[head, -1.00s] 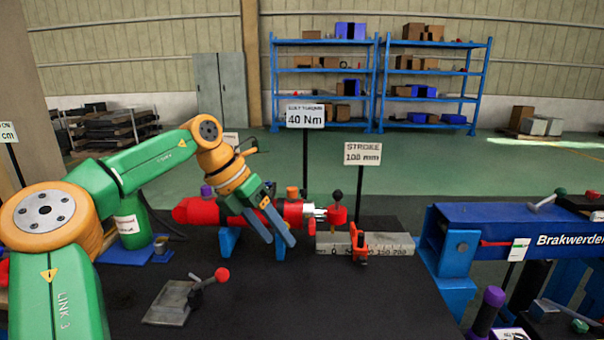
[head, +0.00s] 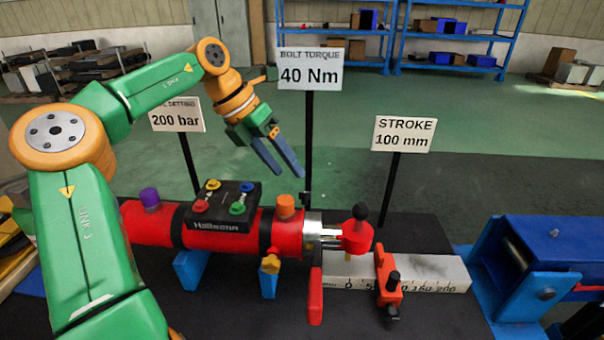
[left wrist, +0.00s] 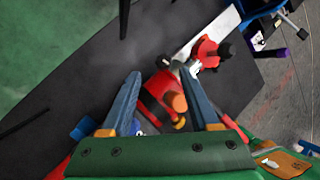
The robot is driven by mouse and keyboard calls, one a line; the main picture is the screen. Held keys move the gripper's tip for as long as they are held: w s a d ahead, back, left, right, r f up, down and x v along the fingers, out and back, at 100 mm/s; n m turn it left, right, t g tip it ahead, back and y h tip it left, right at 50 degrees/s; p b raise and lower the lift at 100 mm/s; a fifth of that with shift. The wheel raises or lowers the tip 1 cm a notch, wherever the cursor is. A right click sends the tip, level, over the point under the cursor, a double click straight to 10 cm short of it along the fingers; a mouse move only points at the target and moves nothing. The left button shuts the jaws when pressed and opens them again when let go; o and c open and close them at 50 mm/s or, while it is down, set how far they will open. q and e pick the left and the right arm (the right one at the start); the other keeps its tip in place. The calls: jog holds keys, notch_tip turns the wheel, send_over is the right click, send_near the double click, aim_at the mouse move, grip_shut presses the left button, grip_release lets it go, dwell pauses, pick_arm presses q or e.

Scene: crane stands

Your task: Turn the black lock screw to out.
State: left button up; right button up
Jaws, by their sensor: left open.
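A red cylinder (head: 235,236) lies on blue supports on the dark table. Its rod end, a red block (head: 356,238), carries an upright black knob (head: 360,213). I cannot tell which black part is the lock screw. My left gripper (head: 287,172) is open and empty, its blue fingers pointing down, apart from both knobs. In the left wrist view its fingers (left wrist: 158,74) flank part of the red cylinder (left wrist: 164,92). My right gripper is out of view.
A black box with coloured knobs (head: 226,203) sits on the cylinder. Sign posts reading 40 Nm (head: 311,75), 100 mm (head: 403,134) and 200 bar (head: 176,115) stand behind it. A blue frame (head: 540,285) stands at the right. Open green floor lies behind.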

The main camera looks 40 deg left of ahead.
aim_at(302, 192)
pick_arm(q)
jog(key=x, duration=0.6)
jog(key=shift+s+d+f, duration=0.1)
jog(key=shift+s+d, duration=0.15)
jog(key=shift+d, duration=0.2)
jog(key=shift+w+a+f, duration=0.1)
jog(key=shift+w+f, duration=0.05)
grip_shut()
